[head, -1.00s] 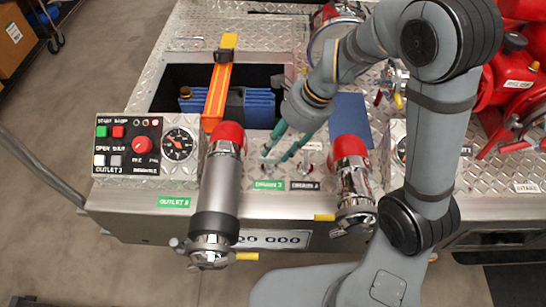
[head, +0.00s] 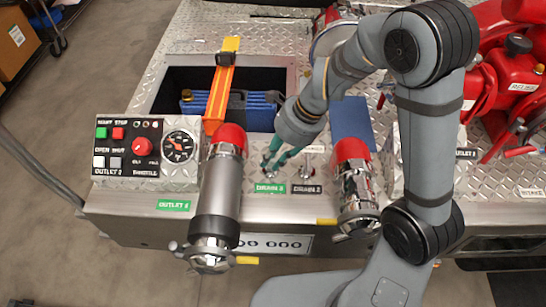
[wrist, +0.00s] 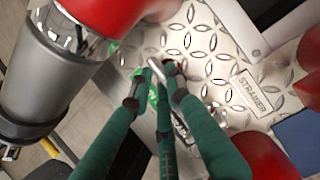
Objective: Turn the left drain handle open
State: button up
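The left drain handle (head: 268,172) is a small metal lever on the tread-plate deck, behind the green drain label (head: 270,188). My gripper (head: 271,164) is at this handle, its green fingers pointing down and left and partly covering it. In the wrist view, the fingertips of my gripper (wrist: 156,72) are drawn together around a shiny metal piece of the handle (wrist: 154,67). The exact contact is hard to see, and the handle's base is mostly hidden. The right drain handle (head: 307,170) stands just to the right, behind a black label.
A silver outlet pipe with a red elbow (head: 220,180) stands close on the left; another red-and-chrome outlet (head: 354,180) is on the right. A control panel (head: 132,150) is farther left. An open bin with blue items (head: 258,112) lies behind.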

grip_shut()
jog(key=shift+n, duration=0.3)
jog(key=n+g+p, duration=0.1)
jog(key=n, duration=0.2)
jog(key=shift+w+r+n+g, duration=0.1)
jog(key=shift+w+n+g, duration=0.05)
jog(key=shift+n+g, duration=0.2)
jog(key=n+g+p, duration=0.1)
jog(key=n, duration=0.1)
jog(key=n+p, duration=0.1)
jog(key=n, duration=0.1)
jog(key=shift+w+n+g+h, duration=0.15)
jog(key=shift+n+g+h, duration=0.1)
jog(key=shift+g+h, duration=0.15)
jog(key=n+g+h+p, duration=0.1)
jog(key=n+p, duration=0.1)
jog(key=n, duration=0.2)
jog(key=shift+w, duration=0.15)
jog(key=shift+w+n+g+h+p, duration=0.15)
jog(key=shift+n+h+p, duration=0.4)
jog(key=shift+n, duration=0.75)
jog(key=shift+n+g+h+p, duration=0.2)
jog(key=shift+n+h+p, duration=0.35)
jog(key=shift+n, duration=0.75)
jog(key=o, duration=0.5)
grip_release()
